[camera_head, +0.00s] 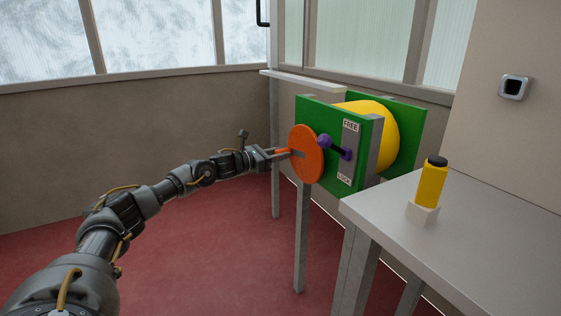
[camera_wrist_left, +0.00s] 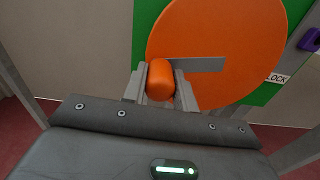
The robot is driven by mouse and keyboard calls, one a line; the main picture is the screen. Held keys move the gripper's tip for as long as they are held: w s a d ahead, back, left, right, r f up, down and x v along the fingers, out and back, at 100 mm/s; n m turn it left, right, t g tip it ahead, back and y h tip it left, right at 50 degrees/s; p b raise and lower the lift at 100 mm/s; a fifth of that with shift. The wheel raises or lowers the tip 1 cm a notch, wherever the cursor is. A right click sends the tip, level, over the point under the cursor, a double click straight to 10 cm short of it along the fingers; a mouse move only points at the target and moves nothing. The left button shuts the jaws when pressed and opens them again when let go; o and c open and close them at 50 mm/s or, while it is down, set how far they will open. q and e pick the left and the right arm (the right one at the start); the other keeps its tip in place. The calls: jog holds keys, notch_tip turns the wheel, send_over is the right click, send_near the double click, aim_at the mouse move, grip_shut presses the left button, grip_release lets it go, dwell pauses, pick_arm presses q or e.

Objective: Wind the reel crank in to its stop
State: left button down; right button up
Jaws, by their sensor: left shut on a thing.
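The reel has an orange crank disc (camera_head: 306,155) on the front of a green housing (camera_head: 335,113), with a yellow drum (camera_head: 385,130) behind. In the left wrist view the disc (camera_wrist_left: 235,45) fills the upper right, with a grey bar (camera_wrist_left: 205,64) across it. My left gripper (camera_head: 284,154) is shut on the orange crank handle (camera_wrist_left: 161,80), which sits between its two fingers left of the disc's middle. A purple lever (camera_head: 335,147) sits on a grey plate between the labels FREE and LOCK; its exact setting is hard to tell. My right gripper is not in view.
A grey table (camera_head: 480,235) at the right holds a yellow bottle with a black cap (camera_head: 432,183) on a white block (camera_head: 422,212). Metal legs (camera_head: 301,240) stand under the reel. A white sill (camera_head: 303,81) runs behind. The red floor at left is clear.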

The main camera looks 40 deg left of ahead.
pick_arm(q)
jog(key=shift+r+m, duration=0.8)
jog(key=shift+m, duration=0.5)
jog(key=c, duration=1.1)
grip_release()
jog(key=shift+r, duration=0.1)
jog(key=v, duration=1)
jog(key=shift+s+a, duration=0.25)
jog(key=shift+s, duration=0.1)
